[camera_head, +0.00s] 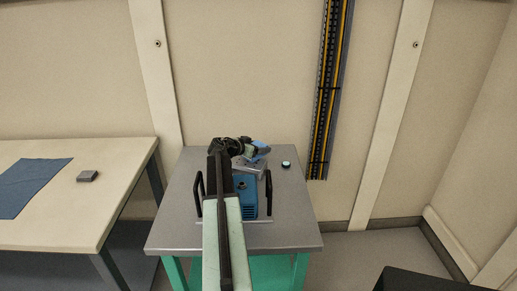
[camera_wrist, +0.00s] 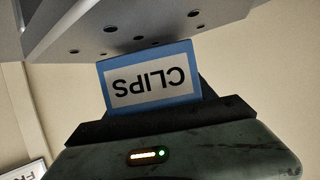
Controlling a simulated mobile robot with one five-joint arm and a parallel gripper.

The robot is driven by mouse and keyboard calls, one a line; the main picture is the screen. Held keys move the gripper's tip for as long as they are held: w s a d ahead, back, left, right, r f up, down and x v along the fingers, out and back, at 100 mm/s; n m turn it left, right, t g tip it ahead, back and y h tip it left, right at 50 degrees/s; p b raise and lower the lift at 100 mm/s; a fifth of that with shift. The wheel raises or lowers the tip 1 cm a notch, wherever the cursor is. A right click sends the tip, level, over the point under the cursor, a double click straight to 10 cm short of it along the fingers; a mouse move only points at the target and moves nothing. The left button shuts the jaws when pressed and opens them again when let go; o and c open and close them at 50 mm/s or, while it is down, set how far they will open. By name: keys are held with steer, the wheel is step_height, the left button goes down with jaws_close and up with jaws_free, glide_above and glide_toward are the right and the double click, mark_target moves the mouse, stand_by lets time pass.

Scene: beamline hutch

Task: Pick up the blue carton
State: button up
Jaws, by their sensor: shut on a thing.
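The blue carton (camera_wrist: 153,75) fills the middle of the wrist view, its white label reading CLIPS upside down. My gripper (camera_wrist: 155,105) is shut on it; dark gripper parts show behind and below the carton. In the head view my arm reaches forward over the grey table, and the blue carton (camera_head: 261,147) shows at the far end of the gripper (camera_head: 250,147), near the table's back edge. My arm hides part of the scene there. I cannot tell whether the carton touches what is beneath it.
A pale bench (camera_head: 70,225) at left holds a blue cloth (camera_head: 28,185) and a grey box (camera_head: 87,176). A wall with a cable tray (camera_head: 328,90) stands behind.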

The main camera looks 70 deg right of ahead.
mark_target(259, 144)
step_height(259, 144, up, 10)
steer(key=p, duration=0.8)
steer(key=shift+s+f+p, duration=0.1)
steer(key=shift+f+p, duration=0.15)
steer(key=shift+p, duration=0.05)
step_height(259, 144, down, 11)
steer(key=b, duration=1)
steer(key=shift+r+b, duration=0.15)
steer(key=shift+b, duration=0.25)
steer(key=shift+r, duration=0.25)
steer(key=shift+f, duration=0.2)
steer(key=o, duration=1.6)
steer(key=shift+r, duration=0.15)
